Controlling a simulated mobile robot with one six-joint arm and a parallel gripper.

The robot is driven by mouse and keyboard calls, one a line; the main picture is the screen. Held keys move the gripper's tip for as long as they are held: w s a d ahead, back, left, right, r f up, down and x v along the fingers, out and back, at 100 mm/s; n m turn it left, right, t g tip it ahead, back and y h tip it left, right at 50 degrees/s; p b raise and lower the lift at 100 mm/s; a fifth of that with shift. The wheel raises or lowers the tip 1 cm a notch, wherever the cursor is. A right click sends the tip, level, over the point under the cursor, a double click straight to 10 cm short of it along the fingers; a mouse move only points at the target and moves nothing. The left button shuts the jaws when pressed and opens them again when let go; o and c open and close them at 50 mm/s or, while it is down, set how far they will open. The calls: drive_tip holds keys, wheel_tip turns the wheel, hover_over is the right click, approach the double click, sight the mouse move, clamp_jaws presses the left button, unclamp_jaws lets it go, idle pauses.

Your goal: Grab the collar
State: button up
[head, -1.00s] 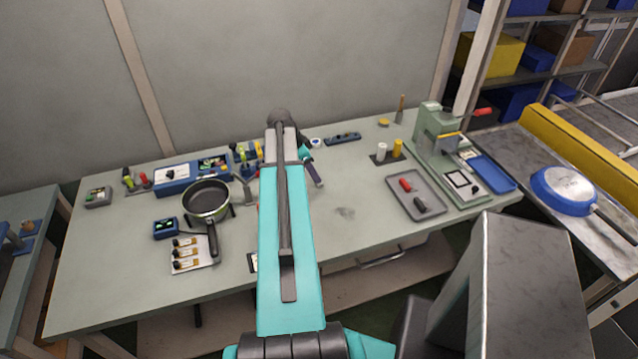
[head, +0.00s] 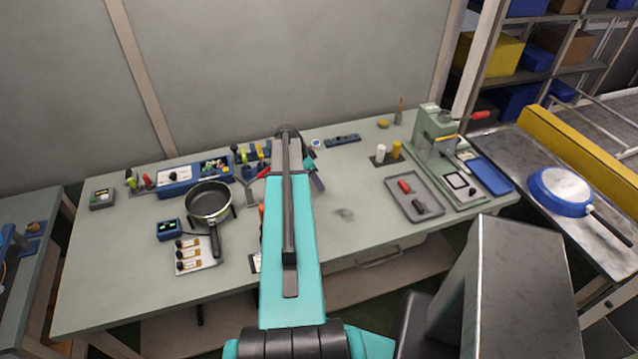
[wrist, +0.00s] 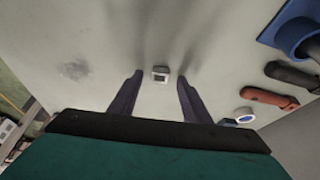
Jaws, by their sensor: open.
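A small, pale, squarish piece with a dark opening (wrist: 160,75), which looks like the collar, lies on the grey-green bench top in the wrist view. My gripper (wrist: 158,80) is open, with one dark finger on each side of this piece and a gap on both sides. The fingertips reach about level with it in the picture; I cannot tell their height above the bench. In the head view my arm covers the area, and I cannot make out the piece there.
In the wrist view, a white round piece with a blue centre (wrist: 244,116) lies right of my gripper, near a red-handled tool (wrist: 268,97) and a blue holder (wrist: 285,25). In the head view, a pan (head: 209,201) stands left and a grey tray (head: 432,211) lies right.

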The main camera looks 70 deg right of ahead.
drive_tip(key=shift+s+d+f, duration=0.15)
drive_tip(key=shift+f, duration=0.3)
idle(0.3)
drive_tip(key=c, duration=1.1)
